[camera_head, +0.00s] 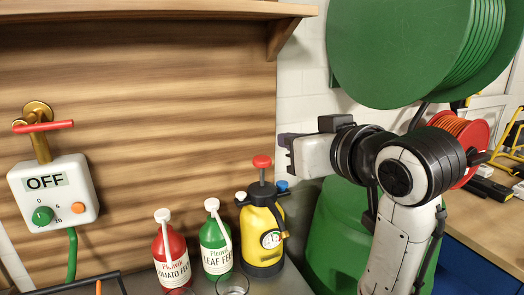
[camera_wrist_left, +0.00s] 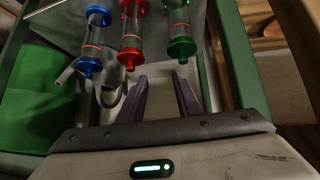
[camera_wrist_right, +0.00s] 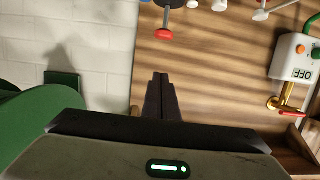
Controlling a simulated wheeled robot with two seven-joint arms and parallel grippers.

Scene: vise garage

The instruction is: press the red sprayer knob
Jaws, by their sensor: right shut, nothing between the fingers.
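The red sprayer knob (camera_head: 262,161) tops a dark plunger on the yellow sprayer (camera_head: 258,222), which stands upright on the grey surface. My right gripper (camera_head: 283,141) comes in from the right, a little above and right of the knob, apart from it. In the right wrist view its fingers (camera_wrist_right: 161,80) are together and empty, and the red knob (camera_wrist_right: 164,34) shows upside down beyond the tips. My left gripper (camera_wrist_left: 160,82) shows only in its wrist view, fingers apart with nothing between them.
Red (camera_head: 172,258) and green (camera_head: 215,248) feed bottles stand left of the sprayer, with a clear glass (camera_head: 232,285) in front. A white OFF box (camera_head: 52,193) and tap are on the left. A wooden shelf (camera_head: 150,9) overhangs above. Colored tubes (camera_wrist_left: 131,40) lie beyond my left fingers.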

